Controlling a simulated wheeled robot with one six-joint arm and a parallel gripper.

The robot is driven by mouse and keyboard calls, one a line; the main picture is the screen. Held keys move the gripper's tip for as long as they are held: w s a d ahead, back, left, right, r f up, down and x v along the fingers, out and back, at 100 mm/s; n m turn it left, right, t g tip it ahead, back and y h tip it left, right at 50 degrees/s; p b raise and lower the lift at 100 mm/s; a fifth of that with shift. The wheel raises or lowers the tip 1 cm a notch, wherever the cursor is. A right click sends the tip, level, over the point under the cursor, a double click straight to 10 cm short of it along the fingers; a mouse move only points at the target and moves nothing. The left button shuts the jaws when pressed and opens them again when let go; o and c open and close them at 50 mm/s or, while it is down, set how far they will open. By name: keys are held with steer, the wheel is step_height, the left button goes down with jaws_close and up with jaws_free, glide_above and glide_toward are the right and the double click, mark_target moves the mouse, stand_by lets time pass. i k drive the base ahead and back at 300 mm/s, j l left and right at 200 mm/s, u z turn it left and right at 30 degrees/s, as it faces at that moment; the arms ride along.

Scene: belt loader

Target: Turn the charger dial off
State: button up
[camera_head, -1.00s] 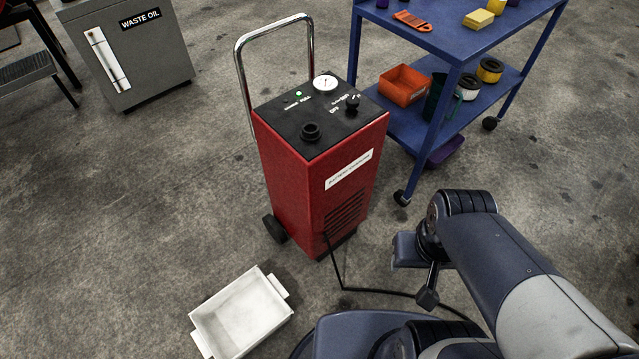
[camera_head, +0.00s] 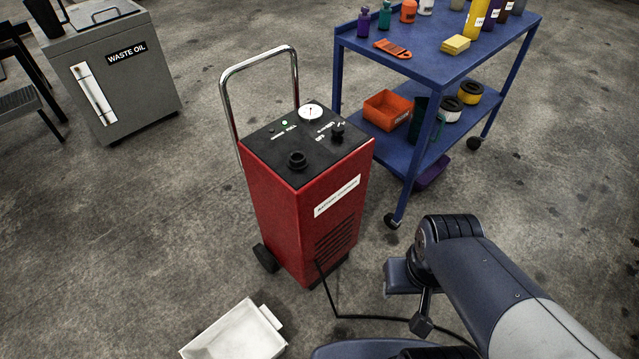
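The red battery charger (camera_head: 285,225) stands upright on its wheels near the middle of the head view, with a chrome handle behind it. Its black top panel (camera_head: 273,160) carries a white round gauge (camera_head: 311,112), a lit green lamp (camera_head: 285,123), a large black knob (camera_head: 297,159) at the front and a smaller black dial (camera_head: 338,132) at the right with white lettering beside it. The lettering is too small to read surely, and I cannot tell the dial's setting. My arm is at the lower right, apart from the charger. My gripper's fingers are not clearly visible.
A blue tool cart (camera_head: 397,150) with bottles and bins stands right of the charger. A white tray (camera_head: 236,335) lies on the floor in front, near a black cable (camera_head: 370,317). A grey waste oil cabinet (camera_head: 120,85) is at upper left. Floor left of the charger is clear.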

mark_target(337, 129)
steer(key=i+l+u, duration=0.2)
steer(key=i, duration=0.25)
steer(key=i+l+u, duration=0.15)
steer(key=i+l, duration=0.3)
